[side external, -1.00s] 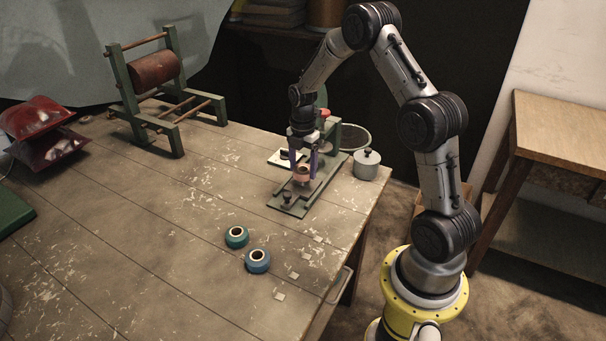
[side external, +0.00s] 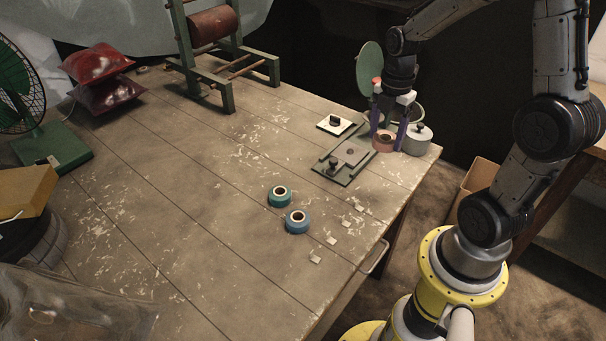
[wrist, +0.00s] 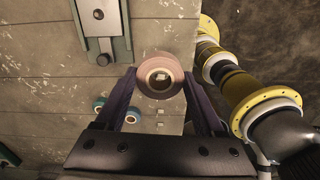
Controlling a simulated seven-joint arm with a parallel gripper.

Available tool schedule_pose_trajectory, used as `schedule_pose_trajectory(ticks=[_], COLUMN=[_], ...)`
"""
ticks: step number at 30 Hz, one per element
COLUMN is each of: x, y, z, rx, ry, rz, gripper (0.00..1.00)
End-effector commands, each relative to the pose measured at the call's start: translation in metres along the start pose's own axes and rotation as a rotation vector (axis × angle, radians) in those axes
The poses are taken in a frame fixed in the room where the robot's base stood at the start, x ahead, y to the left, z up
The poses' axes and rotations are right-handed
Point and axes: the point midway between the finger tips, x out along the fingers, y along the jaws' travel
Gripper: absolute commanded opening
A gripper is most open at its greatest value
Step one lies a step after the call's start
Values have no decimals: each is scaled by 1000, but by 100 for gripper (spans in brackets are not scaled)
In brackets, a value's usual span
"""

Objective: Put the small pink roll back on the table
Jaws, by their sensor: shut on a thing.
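The small pink roll (side external: 383,144) is between the fingers of my gripper (side external: 388,138), which is shut on it. In the wrist view the pink roll (wrist: 146,77) sits between the two purple fingertips (wrist: 160,82), and a pale square shows through its hole. It looks raised above the table (side external: 220,200), beside the green winding fixture (side external: 345,160); the exact height is hard to tell. A teal roll (side external: 274,199) and a blue roll (side external: 297,227) lie on the table nearer the camera.
A lidded metal pot (side external: 417,143) stands close to the right of the held roll. The table's middle is clear.

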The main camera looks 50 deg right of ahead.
Motion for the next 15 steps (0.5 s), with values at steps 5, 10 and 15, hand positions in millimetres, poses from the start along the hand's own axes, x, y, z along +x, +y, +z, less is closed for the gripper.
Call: schedule_pose_trajectory(ticks=[5,10,15], x=[1,7,11], y=[0,8,15], z=[0,-32,-80], rx=[72,82,1], ry=[-3,-3,-2], rz=[7,9,11], gripper=[7,7,7])
